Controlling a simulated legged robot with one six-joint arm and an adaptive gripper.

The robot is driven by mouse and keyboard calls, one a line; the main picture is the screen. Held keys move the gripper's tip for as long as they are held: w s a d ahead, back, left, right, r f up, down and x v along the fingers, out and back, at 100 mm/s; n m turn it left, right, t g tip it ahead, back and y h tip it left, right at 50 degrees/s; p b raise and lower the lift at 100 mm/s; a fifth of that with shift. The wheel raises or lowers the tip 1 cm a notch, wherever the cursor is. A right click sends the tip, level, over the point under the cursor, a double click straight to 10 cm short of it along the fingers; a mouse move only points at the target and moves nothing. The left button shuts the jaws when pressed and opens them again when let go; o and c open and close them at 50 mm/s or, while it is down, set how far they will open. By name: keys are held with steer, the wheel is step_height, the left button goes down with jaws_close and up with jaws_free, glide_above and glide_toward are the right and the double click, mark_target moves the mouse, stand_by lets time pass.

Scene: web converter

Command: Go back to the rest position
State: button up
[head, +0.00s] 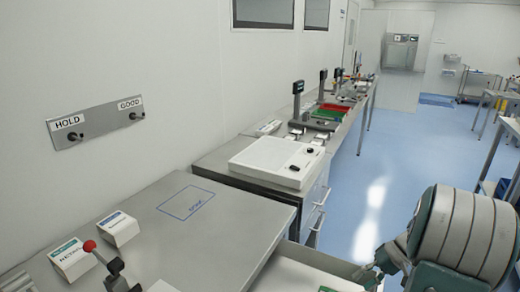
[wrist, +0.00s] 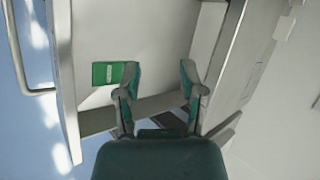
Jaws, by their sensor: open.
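My gripper (head: 372,268) is at the lower right of the head view, at the end of my bent arm, over or beside an open drawer (head: 300,278) below the counter. In the wrist view my gripper (wrist: 157,80) has its two fingers spread apart, with nothing between them. A green box (wrist: 115,73) with a pale label lies in the light-floored drawer, left of the left finger and partly behind it. My gripper is apart from it as far as I can tell. Only a green edge shows at the bottom of the head view.
A steel counter (head: 235,235) carries two labelled cartons (head: 118,228) (head: 70,259), a red-knobbed lever (head: 90,246) and a blue outlined square. A plate with HOLD and GOOD pegs (head: 97,119) is on the wall.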

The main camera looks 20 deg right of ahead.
steer(key=s+a+r+n+t+h, duration=0.1)
steer(key=a+r, duration=0.3)
steer(key=a, duration=0.5)
steer(key=s+a+r+n+t+h, duration=0.1)
steer(key=s+a+r+n+h, duration=0.1)
steer(key=a, duration=0.8)
steer(key=s+a+r+n+t+h, duration=0.1)
steer(key=s+a+r+n+h, duration=0.1)
steer(key=a+r+h, duration=0.3)
steer(key=a+r+n, duration=0.1)
steer(key=a+r, duration=0.2)
steer(key=a, duration=0.2)
steer(key=shift+s+r, duration=0.1)
